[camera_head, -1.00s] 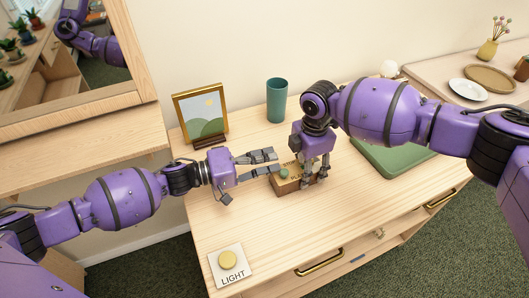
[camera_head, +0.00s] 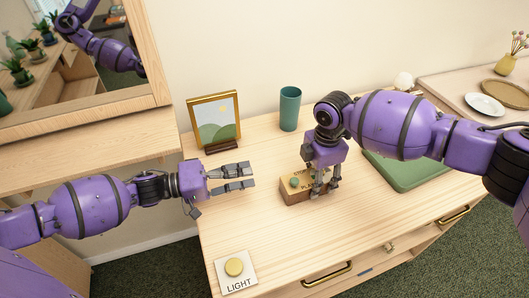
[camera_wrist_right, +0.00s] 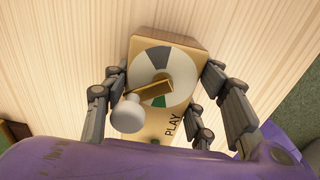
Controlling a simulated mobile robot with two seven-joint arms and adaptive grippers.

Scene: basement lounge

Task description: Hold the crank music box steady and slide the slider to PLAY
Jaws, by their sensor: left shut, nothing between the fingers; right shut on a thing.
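The crank music box (camera_head: 291,194) is a small wooden box on the desk. My right gripper (camera_head: 325,192) comes down from above and is shut on the box, with fingers on both sides. In the right wrist view the box (camera_wrist_right: 181,47) carries a grey, white and green disc (camera_wrist_right: 158,60), a brass crank bar (camera_wrist_right: 150,91) with a pale knob (camera_wrist_right: 128,113), and the word PLAY. The slider's position is unclear. My left gripper (camera_head: 253,177) is shut and empty, left of the box and apart from it.
A framed picture (camera_head: 214,118) and a teal cup (camera_head: 290,108) stand behind. A green tray (camera_head: 408,172) lies to the right, partly behind my right arm. A LIGHT button plate (camera_head: 235,269) is at the front left. The desk between it and the box is clear.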

